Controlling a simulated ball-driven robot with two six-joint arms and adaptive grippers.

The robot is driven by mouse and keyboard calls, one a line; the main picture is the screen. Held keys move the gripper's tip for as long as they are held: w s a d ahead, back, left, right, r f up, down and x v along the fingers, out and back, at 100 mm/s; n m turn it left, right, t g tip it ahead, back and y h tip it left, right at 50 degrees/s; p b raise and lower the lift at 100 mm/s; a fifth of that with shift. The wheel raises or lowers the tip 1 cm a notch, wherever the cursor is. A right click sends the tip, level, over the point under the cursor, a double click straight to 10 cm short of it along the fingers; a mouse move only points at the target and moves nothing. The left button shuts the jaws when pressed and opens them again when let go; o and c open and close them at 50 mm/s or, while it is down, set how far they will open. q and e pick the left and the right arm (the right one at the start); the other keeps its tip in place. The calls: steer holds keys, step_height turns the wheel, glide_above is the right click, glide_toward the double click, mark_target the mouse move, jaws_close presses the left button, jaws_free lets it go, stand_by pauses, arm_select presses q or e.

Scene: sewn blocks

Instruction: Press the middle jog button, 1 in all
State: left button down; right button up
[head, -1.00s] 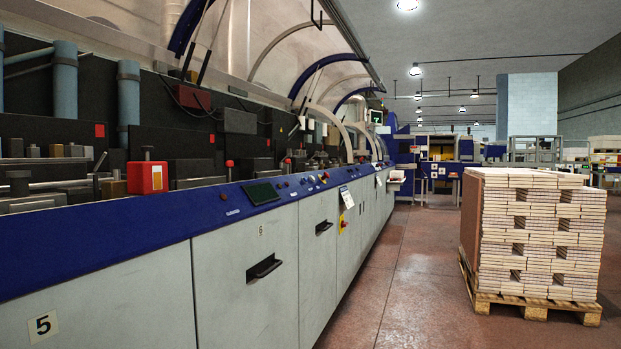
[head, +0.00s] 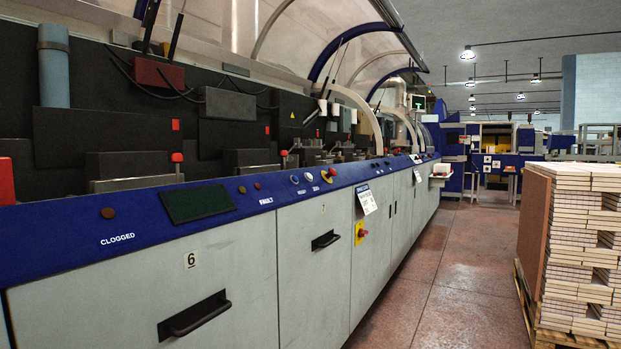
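A long blue control rail (head: 60,240) runs along the machine's front. On it, past a dark green display (head: 197,203), sit a round button with a pale ring (head: 294,180), a smaller round button (head: 309,177) and a red button on a yellow ring (head: 327,174). Their labels are too small to read surely, so I cannot tell which one, if any, is the middle jog button. A dark red lamp (head: 108,213) sits above the word CLOGGED, and two small lamps (head: 241,189) sit near the word FAULT. Neither of my grippers is in view.
Grey cabinet doors with black handles (head: 195,315) line the machine below the rail. A yellow plate with a red knob (head: 361,233) is on the front further along. A pallet stack of printed blocks (head: 582,245) stands at the right. The reddish floor aisle (head: 440,285) between is clear.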

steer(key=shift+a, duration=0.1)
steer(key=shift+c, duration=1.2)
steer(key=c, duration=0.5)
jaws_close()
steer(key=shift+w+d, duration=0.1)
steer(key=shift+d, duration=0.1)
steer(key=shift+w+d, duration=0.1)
